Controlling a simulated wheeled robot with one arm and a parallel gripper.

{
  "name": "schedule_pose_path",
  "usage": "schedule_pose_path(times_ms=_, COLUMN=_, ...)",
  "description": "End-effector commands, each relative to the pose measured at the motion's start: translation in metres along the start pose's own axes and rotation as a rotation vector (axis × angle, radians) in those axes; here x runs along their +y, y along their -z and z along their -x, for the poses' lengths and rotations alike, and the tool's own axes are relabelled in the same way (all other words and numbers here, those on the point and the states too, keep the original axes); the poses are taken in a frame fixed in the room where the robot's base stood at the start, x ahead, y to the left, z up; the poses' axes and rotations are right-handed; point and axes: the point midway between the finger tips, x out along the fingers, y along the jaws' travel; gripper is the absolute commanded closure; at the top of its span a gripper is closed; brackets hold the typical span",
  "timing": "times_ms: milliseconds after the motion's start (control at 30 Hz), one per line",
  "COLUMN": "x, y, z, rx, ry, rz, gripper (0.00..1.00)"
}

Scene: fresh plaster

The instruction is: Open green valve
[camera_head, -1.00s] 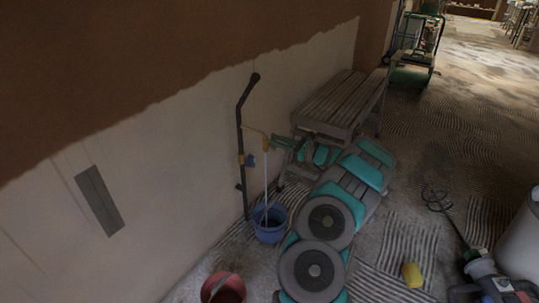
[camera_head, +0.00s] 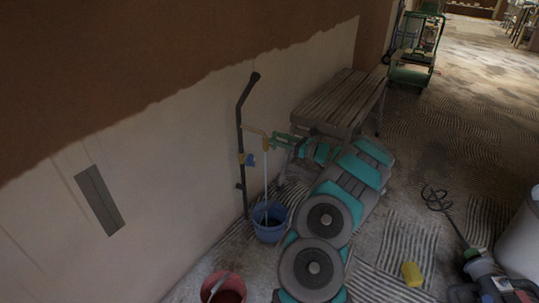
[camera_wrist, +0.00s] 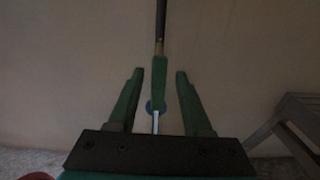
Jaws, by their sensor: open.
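A dark upright pipe (camera_head: 240,130) with a bent top stands against the wall. It carries a brass tap (camera_head: 266,144) and a blue handle (camera_head: 250,159) lower down. My gripper (camera_head: 277,138) is open beside the brass tap, at its right. In the wrist view, a green lever-like piece (camera_wrist: 159,84), seemingly the green valve's handle, lies between the two open fingers of my gripper (camera_wrist: 158,74), with a gap on each side. The dark pipe (camera_wrist: 160,20) rises behind it. The blue handle (camera_wrist: 152,107) is partly hidden. In the head view I cannot tell the green handle from my green fingers.
A blue bucket (camera_head: 270,233) stands below the tap, with a thin pale vertical line above it. A red bucket (camera_head: 224,292) is near the front. A wooden bench (camera_head: 345,95) stands behind my arm, by the wall. A yellow block (camera_head: 412,274) lies on the floor at right.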

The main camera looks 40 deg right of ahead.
Motion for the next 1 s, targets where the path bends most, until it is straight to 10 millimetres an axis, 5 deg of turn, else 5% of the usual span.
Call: schedule_pose_path(times_ms=1000, x=0.0, y=-0.001, z=0.097, rx=-0.001, ry=0.001, rz=0.001, gripper=0.5)
